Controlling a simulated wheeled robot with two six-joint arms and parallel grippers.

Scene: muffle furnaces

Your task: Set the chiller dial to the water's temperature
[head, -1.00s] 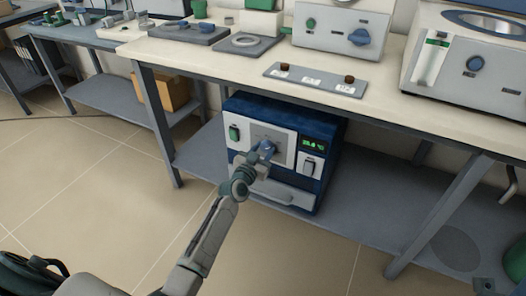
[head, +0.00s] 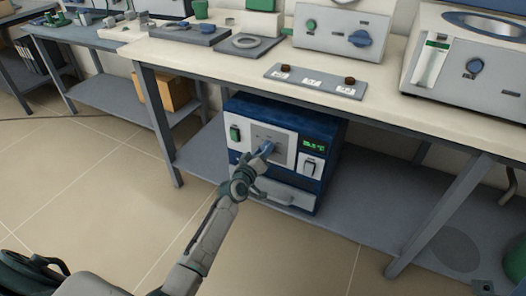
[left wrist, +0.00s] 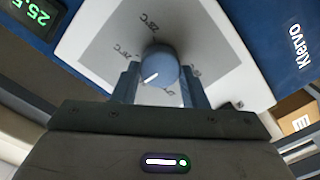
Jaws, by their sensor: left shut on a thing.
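The chiller (head: 285,192) is a blue box with a pale front, on the shelf under the bench. Its blue dial (left wrist: 160,66) sits on a grey plate with temperature marks around it, tilted in the left wrist view. A white line on the dial points to the lower left of that picture. My left gripper (head: 264,152) is shut on the dial, with one finger on each side (left wrist: 162,86). The chiller's green display (left wrist: 28,12) reads about 25.5, partly cut off. In the head view the display (head: 314,145) is blurred. My right gripper is not in view.
The bench top (head: 222,63) overhangs the chiller, and a bench leg (head: 157,125) stands to its left. A large grey device (head: 468,52) with a blue knob and a white-and-green gauge (head: 431,59) stands at right. The floor in front is clear.

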